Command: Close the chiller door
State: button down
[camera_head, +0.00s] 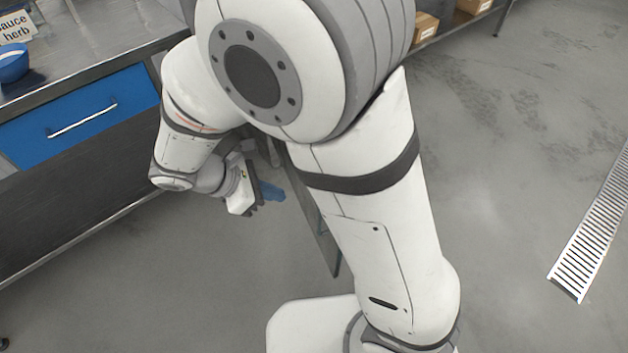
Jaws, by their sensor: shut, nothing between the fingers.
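The chiller door (322,240) shows as a thin dark grey panel, seen nearly edge-on. It stands open, out from the counter over the floor. My arm hides its right side and much of its upper part, and the chiller body is hidden too. My gripper (273,193), with blue fingertips, is shut and empty just left of the door panel. It points right towards the panel. I cannot tell whether the fingertips touch it.
A steel counter (110,48) with a blue drawer (85,112) runs along the left. A blue bowl (12,64) and a label sign (16,27) stand on it. Cardboard boxes (424,27) sit on a low shelf at the top. A floor drain (592,235) lies right; the floor there is clear.

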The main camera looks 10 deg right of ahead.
jog(key=w+d+r+b+x, duration=0.1)
jog(key=b+x, duration=0.1)
jog(key=x, duration=1)
jog(key=shift+d+n+b, duration=0.3)
jog(key=shift+d+b, duration=0.05)
jog(key=shift+b, duration=0.05)
